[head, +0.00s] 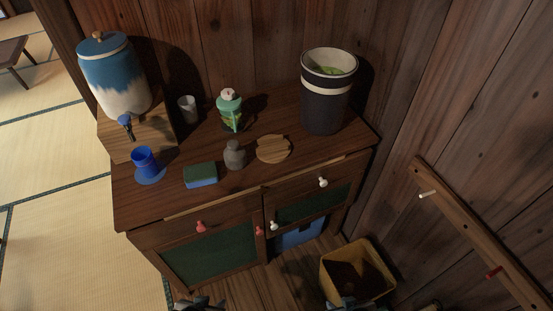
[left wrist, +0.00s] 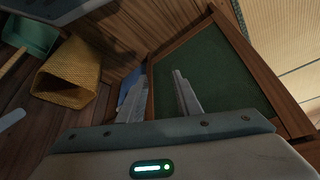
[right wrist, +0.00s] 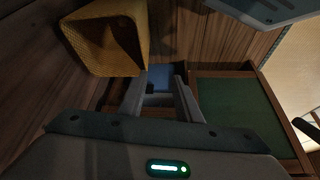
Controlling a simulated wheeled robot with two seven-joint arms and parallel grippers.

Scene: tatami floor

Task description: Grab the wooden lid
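The wooden lid (head: 273,149) is a round, pale wooden disc with a raised bar handle. It lies on the wooden cabinet top (head: 160,207), right of a small grey bottle (head: 234,156) and in front of a dark blue container (head: 325,100) with a pale rim and green contents. My left gripper (head: 201,304) is at the bottom edge of the head view, low in front of the cabinet. Its fingers (left wrist: 158,92) are apart and empty in the left wrist view. My right gripper (head: 348,303) is low by the yellow basket. Its fingers (right wrist: 160,92) are apart and empty. The lid is in neither wrist view.
Near the lid stand a green-and-white bottle (head: 229,109), a sponge (head: 201,174), a blue cup (head: 143,161) on a saucer and a grey cup (head: 187,109). A blue-white dispenser (head: 113,75) stands at left. A yellow basket (head: 384,284) stands on the floor, front right.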

